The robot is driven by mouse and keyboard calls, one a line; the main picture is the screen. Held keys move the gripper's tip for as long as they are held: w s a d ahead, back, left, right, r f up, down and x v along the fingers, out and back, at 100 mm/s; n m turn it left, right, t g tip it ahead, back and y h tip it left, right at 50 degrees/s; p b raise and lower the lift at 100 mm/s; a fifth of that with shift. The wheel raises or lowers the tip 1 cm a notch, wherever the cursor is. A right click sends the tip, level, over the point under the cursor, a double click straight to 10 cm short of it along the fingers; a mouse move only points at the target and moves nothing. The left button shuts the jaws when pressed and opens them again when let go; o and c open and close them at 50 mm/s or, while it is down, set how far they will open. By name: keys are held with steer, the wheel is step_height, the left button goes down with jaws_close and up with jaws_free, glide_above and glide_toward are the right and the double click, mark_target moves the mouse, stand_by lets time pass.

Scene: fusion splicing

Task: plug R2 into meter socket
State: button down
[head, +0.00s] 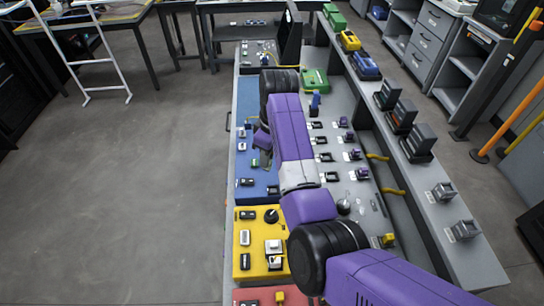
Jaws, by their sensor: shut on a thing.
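My purple arm reaches up the picture over a long workbench. Its wrist end and gripper (264,156) are small beside the arm, above the blue mat (247,100), and partly covered by it. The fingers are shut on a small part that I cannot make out. I cannot tell which part is R2. Several small purple-topped parts (349,137) stand in a column on the grey bench, right of the arm, beside a column of small black parts (325,157). No meter socket can be picked out at this size.
A yellow mat (243,262) with several small devices lies nearer, left of my elbow. A green device (314,79) stands right of the upper arm. A raised shelf (425,178) with black devices (417,141) runs along the right. The floor at left is clear.

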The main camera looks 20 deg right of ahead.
steer(key=s+f+n+b, duration=0.1)
steer(key=f+n, duration=0.1)
steer(key=s+f+n+b, duration=0.1)
steer(key=f+n, duration=0.1)
steer(key=s+d+f+n+b, duration=0.1)
steer(key=f+n, duration=0.1)
steer(key=shift+f+y, duration=0.25)
steer(key=shift+y, duration=0.15)
stand_by(0.6)
steer(key=shift+p, duration=0.6)
stand_by(1.0)
steer(key=shift+f, duration=0.55)
stand_by(0.5)
steer(key=c, duration=1.3)
jaws_free()
steer(key=shift+o, duration=0.2)
steer(key=shift+r, duration=0.1)
step_height(320, 180, up, 8)
steer(key=d+b, duration=0.1)
steer(key=shift+s+f, duration=0.2)
steer(key=shift+s, duration=0.05)
